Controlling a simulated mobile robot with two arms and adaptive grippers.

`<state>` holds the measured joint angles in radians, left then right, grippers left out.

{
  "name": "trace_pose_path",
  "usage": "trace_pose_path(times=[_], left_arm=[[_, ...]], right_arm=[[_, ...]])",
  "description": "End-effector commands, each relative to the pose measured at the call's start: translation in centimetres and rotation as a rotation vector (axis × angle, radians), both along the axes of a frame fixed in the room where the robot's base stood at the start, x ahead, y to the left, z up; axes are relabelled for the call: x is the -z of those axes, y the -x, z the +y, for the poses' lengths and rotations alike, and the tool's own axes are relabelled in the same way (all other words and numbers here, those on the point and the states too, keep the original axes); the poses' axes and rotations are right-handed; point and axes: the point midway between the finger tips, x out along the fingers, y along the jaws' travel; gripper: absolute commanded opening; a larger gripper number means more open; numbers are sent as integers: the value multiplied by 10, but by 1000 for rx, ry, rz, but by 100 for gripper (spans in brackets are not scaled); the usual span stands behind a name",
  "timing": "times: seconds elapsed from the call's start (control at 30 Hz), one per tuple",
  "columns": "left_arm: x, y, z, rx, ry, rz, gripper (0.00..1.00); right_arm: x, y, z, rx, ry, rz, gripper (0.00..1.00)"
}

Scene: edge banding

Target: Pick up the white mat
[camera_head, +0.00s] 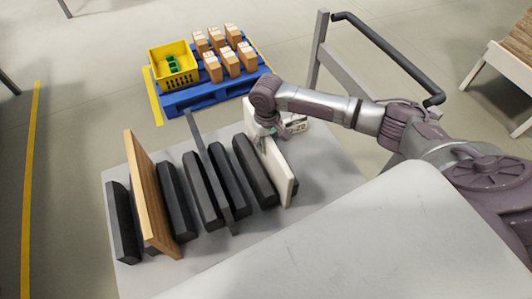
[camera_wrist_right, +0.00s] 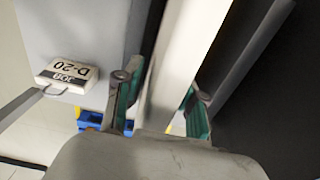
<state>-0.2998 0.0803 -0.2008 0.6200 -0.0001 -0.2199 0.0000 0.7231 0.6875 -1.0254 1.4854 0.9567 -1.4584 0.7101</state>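The white mat (camera_head: 280,170) is a thin, pale panel standing on edge at the right end of a row on the grey table. My right gripper (camera_head: 264,133) is at the upper part of it, coming down from the right arm. In the right wrist view the white mat (camera_wrist_right: 187,60) runs between the two green-padded fingers of the right gripper (camera_wrist_right: 160,90). The fingers are apart, one on each side, with a gap showing between the left finger and the mat. My left gripper is in neither view.
Several dark padded dividers (camera_head: 255,172) and a wooden board (camera_head: 150,195) stand left of the mat on the grey table (camera_head: 215,255). A "JOB D-20" tag (camera_wrist_right: 67,75) lies beside the mat. A blue pallet (camera_head: 205,96) with a yellow crate (camera_head: 173,67) and boxes stands beyond.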

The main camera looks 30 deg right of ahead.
Motion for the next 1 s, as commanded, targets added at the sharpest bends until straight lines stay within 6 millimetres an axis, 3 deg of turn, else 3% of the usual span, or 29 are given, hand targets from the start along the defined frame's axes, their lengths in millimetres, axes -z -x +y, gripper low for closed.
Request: trace_pose_path(times=[0.03,0.2,0.63,0.93,1.0], left_arm=[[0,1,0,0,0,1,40],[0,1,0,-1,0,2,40],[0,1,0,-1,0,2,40],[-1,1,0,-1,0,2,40],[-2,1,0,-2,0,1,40]], right_arm=[[0,0,0,0,0,0,27],[0,0,0,0,0,0,0],[-5,-1,0,0,-1,-2,0],[-45,-1,0,0,-2,-4,0],[-49,12,-1,-1,-1,0,0]])
